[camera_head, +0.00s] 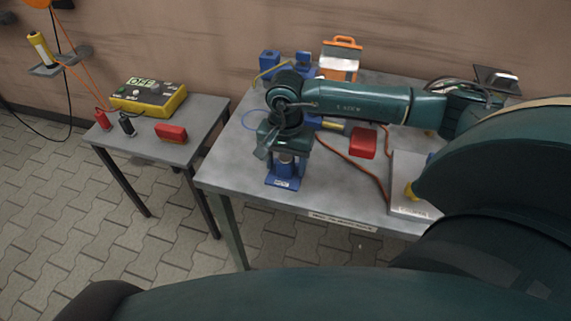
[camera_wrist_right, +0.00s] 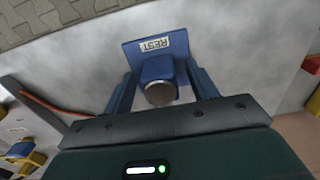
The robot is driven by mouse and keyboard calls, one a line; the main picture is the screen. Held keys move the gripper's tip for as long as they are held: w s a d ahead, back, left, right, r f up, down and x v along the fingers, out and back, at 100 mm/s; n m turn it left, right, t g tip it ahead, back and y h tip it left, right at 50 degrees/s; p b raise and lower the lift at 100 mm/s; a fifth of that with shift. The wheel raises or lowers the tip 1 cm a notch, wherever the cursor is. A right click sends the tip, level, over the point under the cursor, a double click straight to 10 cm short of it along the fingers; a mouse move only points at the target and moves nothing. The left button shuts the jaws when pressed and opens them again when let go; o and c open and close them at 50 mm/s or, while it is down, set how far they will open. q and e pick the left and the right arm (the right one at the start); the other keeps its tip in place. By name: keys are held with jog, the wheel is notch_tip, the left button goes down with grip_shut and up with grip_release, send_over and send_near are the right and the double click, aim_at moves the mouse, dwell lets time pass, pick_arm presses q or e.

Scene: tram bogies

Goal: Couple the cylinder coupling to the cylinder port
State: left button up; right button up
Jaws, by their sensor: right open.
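A blue stand marked REST (camera_head: 283,181) is near the front left of the large table; it also shows in the wrist view (camera_wrist_right: 140,52). A blue part with a round silver end (camera_wrist_right: 160,93), seemingly the cylinder coupling, stands at it. My right gripper (camera_head: 284,153) is over the stand. In the wrist view my right gripper (camera_wrist_right: 163,88) is open, one finger on each side of this part; contact cannot be told. I cannot pick out the cylinder port for sure; a pale box (camera_head: 406,209) with blue and yellow fittings is at the right, partly behind my arm. My left gripper is not in view.
A red block (camera_head: 362,144) and a red hose (camera_head: 372,178) lie right of the stand. Blue blocks (camera_head: 271,64) and an orange-handled lantern-like box (camera_head: 339,66) are at the back. A side table (camera_head: 190,138) holds a yellow meter (camera_head: 150,98) reading OFF.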

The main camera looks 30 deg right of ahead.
aim_at(286, 159)
jog(key=c, duration=1)
notch_tip(286, 159, up, 9)
jog(key=shift+f, duration=0.1)
jog(key=shift+r, duration=0.7)
